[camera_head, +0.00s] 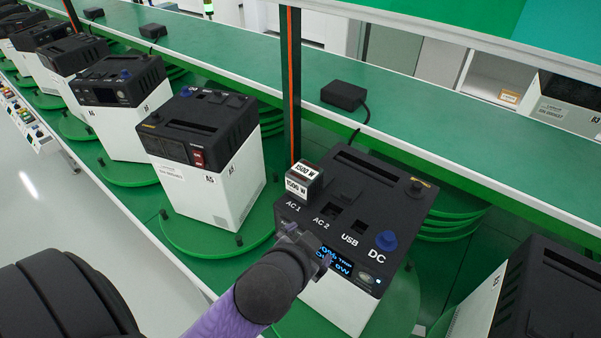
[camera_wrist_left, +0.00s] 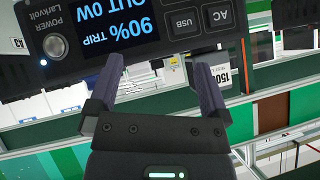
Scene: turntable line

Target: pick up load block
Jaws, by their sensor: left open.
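The load block (camera_head: 304,181), a small black cube with white "1500 W" labels, sits at the AC 1 socket on top of the black and white power station (camera_head: 352,208). In the left wrist view a part of the load block (camera_wrist_left: 222,72) shows beside the right-hand finger, partly hidden. My left gripper (camera_head: 306,246) is in front of the station's lit display, below and nearer than the block. In the left wrist view my left gripper (camera_wrist_left: 155,72) is open with nothing between its fingers. The block is outside the fingers. My right gripper is not in view.
The station stands on a green turntable (camera_head: 405,306). A neighbouring station (camera_head: 203,150) stands to the left and another (camera_head: 545,300) at the right edge. A dark post (camera_head: 291,85) rises behind the block. A black adapter (camera_head: 344,95) lies on the green shelf behind.

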